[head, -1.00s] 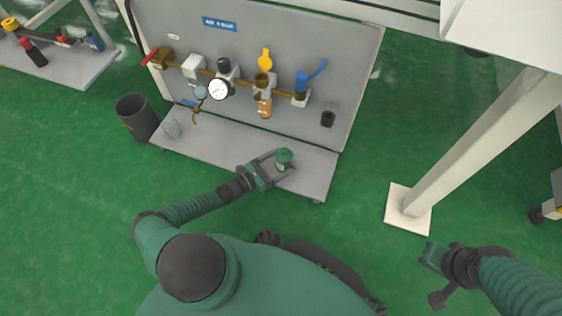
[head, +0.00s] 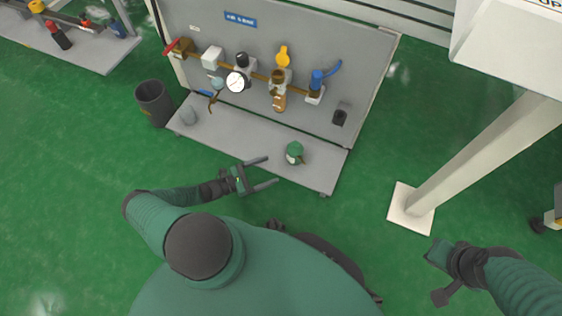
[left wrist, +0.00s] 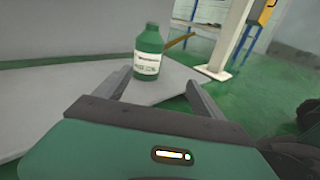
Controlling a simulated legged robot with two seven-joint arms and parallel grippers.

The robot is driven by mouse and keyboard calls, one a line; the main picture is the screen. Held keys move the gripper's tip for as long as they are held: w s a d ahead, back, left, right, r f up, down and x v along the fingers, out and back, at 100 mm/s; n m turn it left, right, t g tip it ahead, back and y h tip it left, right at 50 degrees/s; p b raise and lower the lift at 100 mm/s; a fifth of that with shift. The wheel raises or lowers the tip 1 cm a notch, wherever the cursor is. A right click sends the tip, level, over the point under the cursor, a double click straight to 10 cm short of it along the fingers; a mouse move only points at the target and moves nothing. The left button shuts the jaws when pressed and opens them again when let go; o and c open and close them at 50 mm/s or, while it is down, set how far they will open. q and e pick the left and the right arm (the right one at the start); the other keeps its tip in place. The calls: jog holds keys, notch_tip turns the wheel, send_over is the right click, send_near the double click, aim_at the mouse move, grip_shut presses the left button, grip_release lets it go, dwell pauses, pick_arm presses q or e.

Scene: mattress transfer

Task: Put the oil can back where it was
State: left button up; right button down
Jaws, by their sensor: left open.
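The green oil can (head: 295,152) with a white label stands upright on the grey shelf (head: 240,143) of the panel stand, toward its right end. It also shows in the left wrist view (left wrist: 148,52), just beyond the fingers and apart from them. My left gripper (head: 271,171) is open and empty, at the shelf's front edge to the left of the can, its fingers pointing toward it. My right gripper (head: 432,254) is low at the right over the floor; its jaws are too small to judge.
The upright panel (head: 350,60) carries pipes, valves and a gauge (head: 236,82) behind the shelf. A dark bin (head: 154,103) stands left. A white post (head: 480,160) rises at the right. Green floor is open in front.

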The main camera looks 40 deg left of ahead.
pick_arm(q)
jog(key=s+d+r+m+g+y, duration=0.1)
jog(key=d+r+m+g, duration=0.3)
jog(key=r+m, duration=0.6)
jog(key=s+d+r+m+g+y, duration=0.1)
jog(key=d+r+m+g+y, duration=0.3)
jog(key=r+m, duration=0.6)
jog(key=s+d+r+m+g+y, duration=0.2)
jog(key=d+r+m+g+y, duration=0.1)
jog(key=d+r+m, duration=0.4)
notch_tip(320, 180, up, 4)
jog(key=m+g, duration=0.1)
jog(key=m, duration=0.1)
jog(key=shift+d+f+m+g, duration=0.2)
jog(key=shift+d+m+g, duration=0.1)
jog(key=shift+m, duration=0.1)
